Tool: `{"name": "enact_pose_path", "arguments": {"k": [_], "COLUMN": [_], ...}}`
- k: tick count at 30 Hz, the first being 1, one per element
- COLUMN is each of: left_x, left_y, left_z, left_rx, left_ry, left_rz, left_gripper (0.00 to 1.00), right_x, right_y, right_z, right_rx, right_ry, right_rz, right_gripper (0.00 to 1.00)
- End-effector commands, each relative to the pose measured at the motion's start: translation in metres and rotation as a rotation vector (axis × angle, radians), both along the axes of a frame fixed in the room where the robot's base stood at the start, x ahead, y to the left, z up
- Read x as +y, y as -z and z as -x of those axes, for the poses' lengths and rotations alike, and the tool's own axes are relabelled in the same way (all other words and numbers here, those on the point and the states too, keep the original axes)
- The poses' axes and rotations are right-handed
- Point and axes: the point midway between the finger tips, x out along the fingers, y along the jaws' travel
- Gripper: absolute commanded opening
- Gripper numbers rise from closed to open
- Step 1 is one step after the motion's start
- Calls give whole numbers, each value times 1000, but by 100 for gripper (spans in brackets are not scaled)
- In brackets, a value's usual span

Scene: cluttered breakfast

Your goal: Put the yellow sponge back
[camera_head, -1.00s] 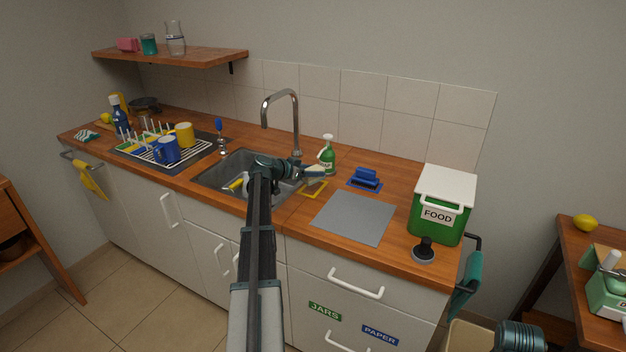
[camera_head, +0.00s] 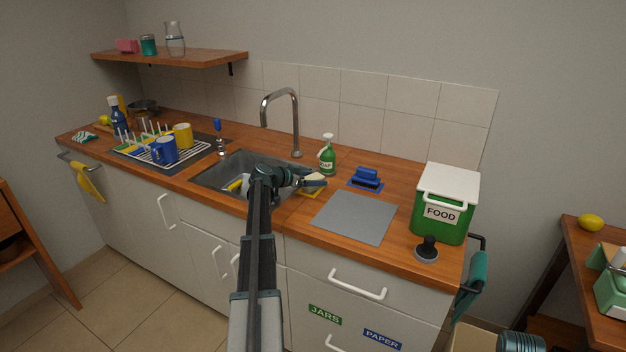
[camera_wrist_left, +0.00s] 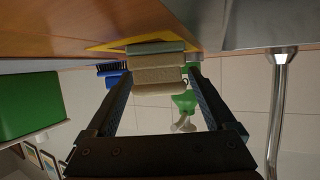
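The sponge (camera_head: 315,180), pale yellowish-beige with a grey-green layer, is at the tip of my left gripper (camera_head: 307,183), just right of the sink. In the left wrist view the sponge (camera_wrist_left: 158,75) sits between the two fingers (camera_wrist_left: 160,82), which appear to press its sides. A yellow outline (camera_head: 306,194) on the counter is right under the sponge, partly hidden by it and the gripper. The outline also shows in the wrist view (camera_wrist_left: 105,45). I cannot tell whether the sponge touches the counter. My right gripper is not clearly seen.
A green soap bottle (camera_head: 328,157) stands just behind the sponge. A blue brush (camera_head: 367,178) lies to the right. A grey mat (camera_head: 354,217) is in front, with a green FOOD bin (camera_head: 437,224) beyond it. The sink (camera_head: 226,178) and tap (camera_head: 297,120) are left.

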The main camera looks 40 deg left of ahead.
Motion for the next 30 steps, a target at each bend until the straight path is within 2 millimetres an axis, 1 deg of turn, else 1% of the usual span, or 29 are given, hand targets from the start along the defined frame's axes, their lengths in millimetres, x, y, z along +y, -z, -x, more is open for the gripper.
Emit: {"name": "enact_pose_path", "arguments": {"k": [5,8,11,21,25,30], "left_x": [0,0,2,12,15,17], "left_y": [0,-5,-10,-37,-44,-48], "left_z": [0,0,14,77,94,107], "left_rx": [0,0,0,1,0,0], "left_ry": [0,0,-2,-2,-2,-1], "left_rz": [0,0,0,0,-1,0], "left_gripper": [89,89,89,89,89,89], "right_x": [0,0,0,0,0,0], "right_y": [0,-5,-10,-38,-44,-48], "right_z": [0,0,0,0,0,0], "right_rx": [0,0,0,0,0,0], "right_ry": [0,0,0,1,1,1], "right_rz": [0,0,0,0,0,0], "right_gripper": [0,0,0,0,0,0]}}
